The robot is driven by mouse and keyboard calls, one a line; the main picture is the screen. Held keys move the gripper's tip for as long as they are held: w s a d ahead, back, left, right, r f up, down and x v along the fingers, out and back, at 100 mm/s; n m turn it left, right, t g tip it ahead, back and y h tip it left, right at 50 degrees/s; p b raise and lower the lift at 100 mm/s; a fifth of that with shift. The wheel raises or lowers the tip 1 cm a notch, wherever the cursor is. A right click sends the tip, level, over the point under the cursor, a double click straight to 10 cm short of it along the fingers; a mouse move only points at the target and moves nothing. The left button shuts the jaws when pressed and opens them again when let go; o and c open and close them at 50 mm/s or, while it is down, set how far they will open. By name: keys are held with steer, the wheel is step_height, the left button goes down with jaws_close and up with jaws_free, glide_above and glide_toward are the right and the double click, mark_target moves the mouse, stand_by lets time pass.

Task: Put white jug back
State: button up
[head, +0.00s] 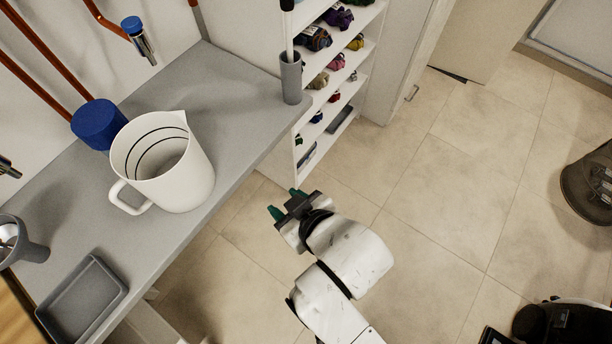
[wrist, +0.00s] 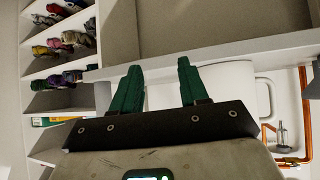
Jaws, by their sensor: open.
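The white jug (head: 168,165) stands upright on the grey counter (head: 235,90) in the head view, with its handle toward the lower left and dark curved lines inside. My gripper (head: 283,203) is to the right of the jug, apart from it, out over the floor beyond the counter's front edge. Its green fingers are spread and empty. In the wrist view the open fingers (wrist: 158,82) point toward the counter edge, and the white jug (wrist: 228,82) shows behind and to the right of them, partly hidden, with its handle at the right.
A blue cylinder (head: 97,124) stands behind the jug. A grey holder (head: 291,80) with a rod is at the counter's far end. A grey tray (head: 83,303) and a grey cup (head: 22,243) are nearer. Shelves (head: 341,75) of coloured items stand beyond.

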steer(key=s+d+f+m+g+h, duration=0.1)
steer(key=s+d+f+m+h, duration=0.15)
steer(key=d, duration=0.55)
steer(key=s+d+f+m+g+h, duration=0.1)
steer(key=d+f, duration=0.2)
steer(key=d, duration=0.4)
steer(key=s+d+f+m+g+h, duration=0.1)
steer(key=s+d+m+g, duration=0.1)
steer(key=s+d, duration=0.4)
steer(key=s+d+f+m+g+h, duration=0.1)
steer(key=s+d+f+m+g, duration=0.1)
steer(key=s+d, duration=0.4)
steer(key=shift+s+d+f+g, duration=0.3)
steer(key=shift+d+g, duration=0.3)
steer(key=shift+d, duration=0.2)
